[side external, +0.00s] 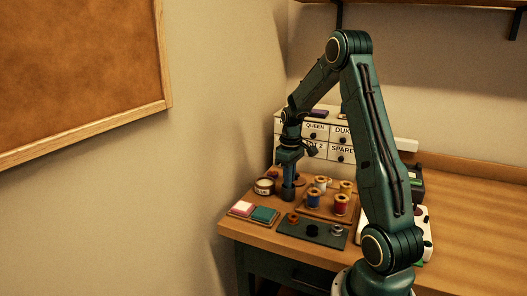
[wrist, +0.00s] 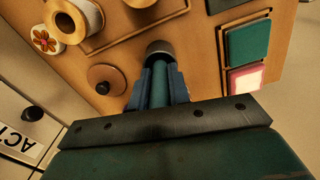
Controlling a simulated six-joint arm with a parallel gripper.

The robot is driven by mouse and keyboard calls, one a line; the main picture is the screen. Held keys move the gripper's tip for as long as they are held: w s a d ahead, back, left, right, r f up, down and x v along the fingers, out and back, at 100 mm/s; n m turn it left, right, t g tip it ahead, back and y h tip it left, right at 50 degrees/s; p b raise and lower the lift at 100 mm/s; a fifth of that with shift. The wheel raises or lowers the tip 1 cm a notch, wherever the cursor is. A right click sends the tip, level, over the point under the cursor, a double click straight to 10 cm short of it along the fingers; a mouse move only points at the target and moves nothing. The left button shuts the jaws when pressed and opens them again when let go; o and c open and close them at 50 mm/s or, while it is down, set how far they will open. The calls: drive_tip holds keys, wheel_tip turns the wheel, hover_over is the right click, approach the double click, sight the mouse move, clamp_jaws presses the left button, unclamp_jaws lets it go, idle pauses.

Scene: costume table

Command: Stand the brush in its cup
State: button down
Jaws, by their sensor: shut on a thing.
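My gripper (wrist: 157,90) points down over the left part of the table. In the wrist view its blue fingers are shut on a green, rod-like handle, which I take for the brush (wrist: 160,92). A dark round cup (wrist: 160,47) shows just past the fingertips, in line with the handle. In the side view the dark cup (side external: 288,195) is directly below my gripper (side external: 289,178). The brush's lower end is hidden, and I cannot tell how deep it sits in the cup. The brush looks roughly upright.
Thread spools (side external: 313,199) stand on a wooden tray to the right. A round tin (side external: 264,187) is close on the left. Pink and green pads (side external: 264,215) and a dark mat (side external: 311,231) lie in front. Labelled drawers (side external: 341,153) stand behind. A round brown knobbed piece (wrist: 105,79) is nearby.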

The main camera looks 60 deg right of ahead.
drive_tip(key=shift+f, duration=0.2)
drive_tip(key=c, duration=1.3)
unclamp_jaws()
drive_tip(key=shift+r, duration=0.1)
wheel_tip(320, 180, up, 12)
drive_tip(key=shift+r, duration=0.1)
